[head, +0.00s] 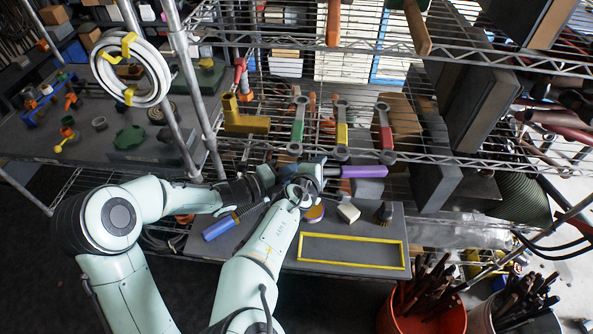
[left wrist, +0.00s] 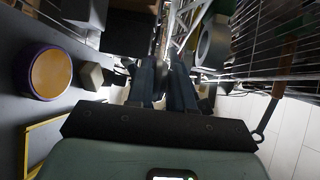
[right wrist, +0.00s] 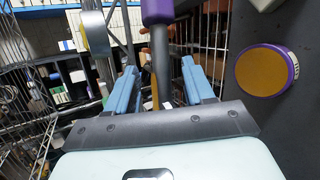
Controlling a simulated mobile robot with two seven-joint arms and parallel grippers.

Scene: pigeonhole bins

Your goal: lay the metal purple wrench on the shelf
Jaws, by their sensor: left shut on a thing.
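The purple wrench (head: 366,171) is held level, below the front of the wire shelf (head: 460,158), with its purple handle pointing right. My left gripper (head: 316,171) is shut on its grey end; in the left wrist view the dark fingers (left wrist: 168,85) are close together and the wrench is hard to make out. My right gripper (head: 300,187) is just below and beside the left one. In the right wrist view its blue fingers (right wrist: 160,85) are spread, with the wrench's grey shaft (right wrist: 161,62) showing between them; contact cannot be told.
Green (head: 299,120), yellow (head: 341,132) and red (head: 384,125) wrenches lie in a row on the wire shelf, with space right of the red one. Below, a grey board carries a yellow outline (head: 352,266), a round purple-orange item (head: 314,213) and a pale block (head: 348,212). A red bucket (head: 395,318) stands lower right.

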